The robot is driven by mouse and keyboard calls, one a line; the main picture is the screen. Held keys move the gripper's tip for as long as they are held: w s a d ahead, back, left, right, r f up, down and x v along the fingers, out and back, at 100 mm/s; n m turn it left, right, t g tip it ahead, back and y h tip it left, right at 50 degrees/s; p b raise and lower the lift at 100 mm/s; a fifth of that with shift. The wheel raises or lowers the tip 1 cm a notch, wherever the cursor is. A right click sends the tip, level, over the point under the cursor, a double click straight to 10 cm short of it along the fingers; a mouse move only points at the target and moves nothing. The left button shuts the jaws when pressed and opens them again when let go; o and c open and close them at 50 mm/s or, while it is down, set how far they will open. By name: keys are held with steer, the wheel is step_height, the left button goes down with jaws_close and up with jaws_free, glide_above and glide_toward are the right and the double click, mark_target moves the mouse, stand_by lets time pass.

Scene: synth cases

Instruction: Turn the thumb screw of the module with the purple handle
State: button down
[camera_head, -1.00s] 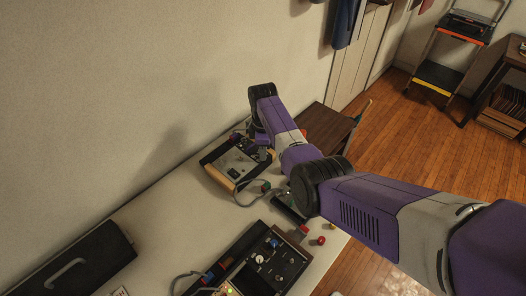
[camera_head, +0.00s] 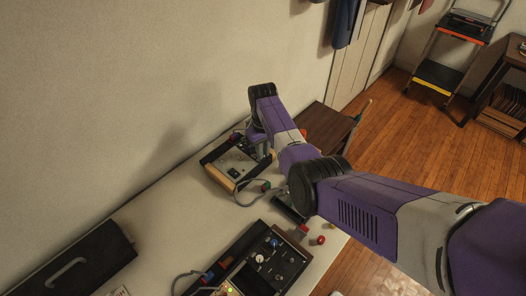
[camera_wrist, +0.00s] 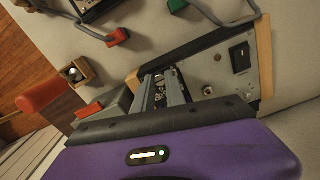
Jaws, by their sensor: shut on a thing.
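An instrument case (camera_head: 228,171) with a grey panel and wooden side rails stands on the bench near the wall. It fills the upper right of the wrist view (camera_wrist: 222,72), with a black switch and a round knob on its panel. My gripper (camera_wrist: 160,78) reaches down at the panel's left part, its two grey fingers close together on a small thing between them, which looks like a thumb screw. The fingers mostly hide it. The purple band low in the wrist view is my own gripper housing. I cannot make out a purple module handle. My arm hides the fingertips in the head view.
A second instrument (camera_head: 262,262) with knobs stands at the front of the bench. A black case (camera_head: 75,262) lies at the left. A red-handled item (camera_wrist: 45,90) is beside my gripper.

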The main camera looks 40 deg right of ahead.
steer(key=m, duration=1.2)
steer(key=shift+m, duration=0.3)
stand_by(0.4)
steer(key=c, duration=1.3)
jaws_free()
steer(key=shift+c, duration=0.2)
steer(key=shift+r+b, duration=0.35)
steer(key=shift+r, duration=3.55)
